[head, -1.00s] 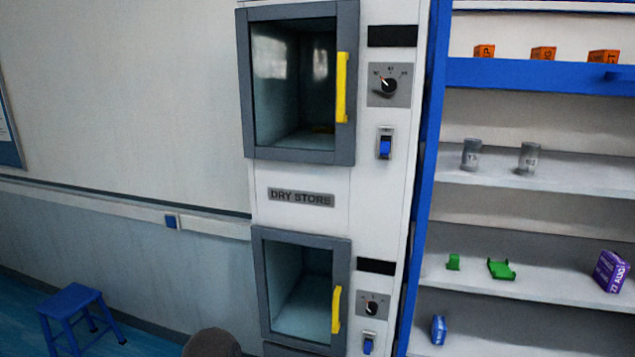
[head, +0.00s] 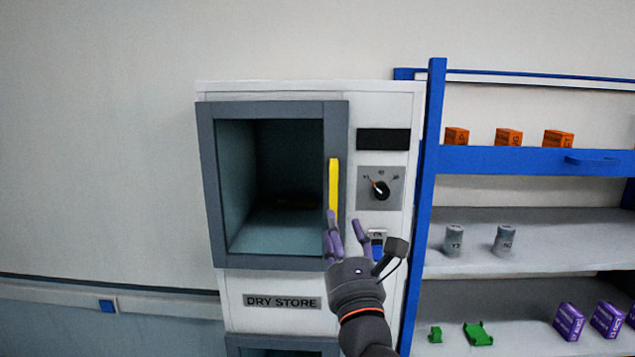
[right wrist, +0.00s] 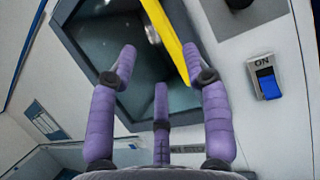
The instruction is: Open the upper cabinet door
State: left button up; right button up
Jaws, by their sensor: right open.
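The upper cabinet door (head: 202,180) is a grey frame around a dark glass pane, closed on the white dry store cabinet. Its yellow vertical handle (head: 334,186) is on the door's right side. My right gripper (head: 346,228), with purple fingers, is open and empty just below the handle's lower end. In the right wrist view the fingers (right wrist: 165,70) spread in front of the door, and the yellow handle (right wrist: 168,38) runs diagonally between the left and right fingers. Contact with it cannot be told. My left gripper is not in view.
A dial (head: 380,188) and a blue switch (head: 377,241) are right of the handle; the switch also shows in the right wrist view (right wrist: 267,82). A blue-framed shelf (head: 432,200) with boxes and jars stands at the right.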

aim_at(332, 195)
jog(key=p+x, duration=0.4)
jog(key=x, duration=0.5)
jog(key=shift+w+d, duration=0.1)
jog(key=shift+w, duration=0.1)
jog(key=shift+w+r, duration=0.2)
jog(key=shift+w, duration=0.35)
jog(key=shift+c, duration=0.3)
grip_shut()
